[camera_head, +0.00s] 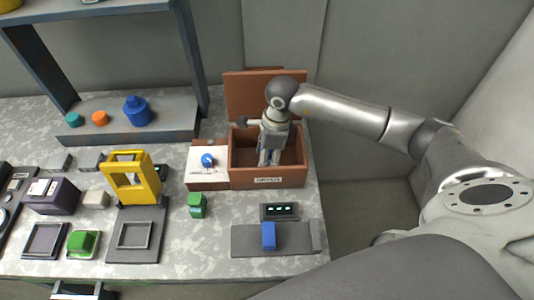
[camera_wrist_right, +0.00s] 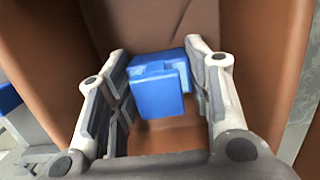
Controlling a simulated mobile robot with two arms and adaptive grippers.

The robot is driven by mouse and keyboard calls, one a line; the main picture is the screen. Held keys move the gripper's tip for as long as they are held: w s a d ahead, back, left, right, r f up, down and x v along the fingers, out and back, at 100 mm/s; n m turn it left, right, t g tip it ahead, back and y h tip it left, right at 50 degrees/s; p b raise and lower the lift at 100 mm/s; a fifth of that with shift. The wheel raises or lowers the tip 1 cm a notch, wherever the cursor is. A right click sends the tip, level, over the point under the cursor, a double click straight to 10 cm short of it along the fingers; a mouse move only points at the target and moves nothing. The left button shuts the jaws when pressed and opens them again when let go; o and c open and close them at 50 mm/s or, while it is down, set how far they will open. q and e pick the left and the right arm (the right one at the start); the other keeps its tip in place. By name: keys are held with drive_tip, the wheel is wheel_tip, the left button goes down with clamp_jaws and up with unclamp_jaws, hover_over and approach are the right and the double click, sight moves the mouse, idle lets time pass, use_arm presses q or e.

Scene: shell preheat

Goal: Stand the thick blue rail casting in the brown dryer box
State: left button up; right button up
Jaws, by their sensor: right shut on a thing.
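The brown dryer box (camera_head: 240,180) stands at the back right of the table, its lid (camera_head: 265,92) raised behind it. My right gripper (camera_head: 268,155) reaches down into the box. In the right wrist view my right gripper (camera_wrist_right: 160,95) is shut on a blue casting (camera_wrist_right: 158,85) with a stepped top, between brown walls (camera_wrist_right: 255,60). Its lower end is hidden, so I cannot tell whether it touches the box floor. Another blue block (camera_head: 268,236) stands on a grey plate (camera_head: 245,240) at the front right. My left gripper is not in view.
A white panel with a blue knob (camera_head: 208,160) adjoins the box on its left. A green block (camera_head: 196,204), a yellow frame (camera_head: 130,180) and a dark shelf (camera_head: 180,125) stand further left. The tabletop between the green block and the grey plate is clear.

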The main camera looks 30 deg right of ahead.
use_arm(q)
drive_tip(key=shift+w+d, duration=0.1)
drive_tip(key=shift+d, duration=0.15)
use_arm(e)
drive_tip(key=shift+f, duration=0.15)
drive_tip(key=o, duration=1.2)
drive_tip(key=shift+c, duration=0.2)
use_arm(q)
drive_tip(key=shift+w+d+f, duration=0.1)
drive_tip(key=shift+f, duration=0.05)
use_arm(e)
drive_tip(key=shift+r, duration=0.2)
drive_tip(key=shift+d+r, duration=0.1)
drive_tip(key=shift+r, duration=0.2)
use_arm(q)
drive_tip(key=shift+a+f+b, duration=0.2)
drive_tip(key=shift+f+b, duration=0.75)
drive_tip(key=shift+b, duration=0.2)
use_arm(e)
wheel_tip(320, 180, up, 11)
drive_tip(key=d, duration=0.1)
drive_tip(key=shift+s+d+r, duration=0.15)
drive_tip(key=shift+s+d, duration=0.05)
drive_tip(key=shift+s, duration=0.2)
